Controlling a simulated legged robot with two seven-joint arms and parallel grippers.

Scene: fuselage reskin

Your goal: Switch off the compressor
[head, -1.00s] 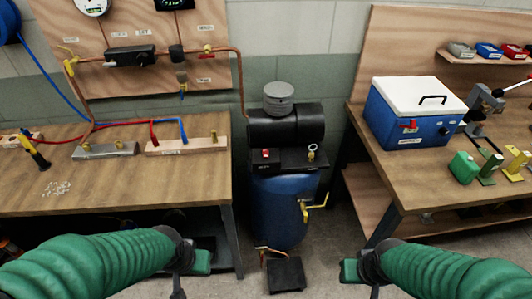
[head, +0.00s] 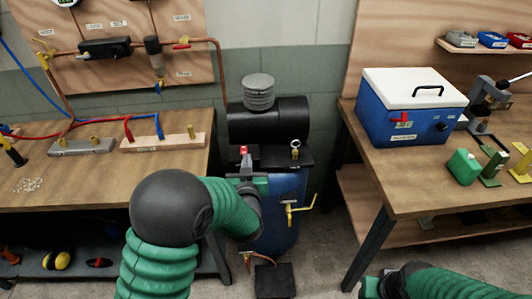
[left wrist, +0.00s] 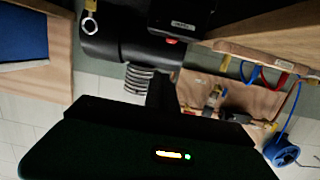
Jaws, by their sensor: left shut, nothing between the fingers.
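The compressor stands on the floor between the two benches, with a black motor housing (head: 268,120), a grey ribbed filter on top and a blue tank (head: 289,187). Its red switch (head: 243,150) is on the left of the black top plate. My left gripper (head: 246,172) is shut and empty just below the switch, in front of the tank top. I cannot tell whether it touches the switch. My right gripper (head: 370,287) is at the bottom edge, partly cut off.
A brass valve with a yellow handle (head: 290,209) sticks out from the tank front. The left bench (head: 100,185) and the right bench (head: 420,196) flank the compressor closely. A black pedal-like block (head: 275,281) lies on the floor below.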

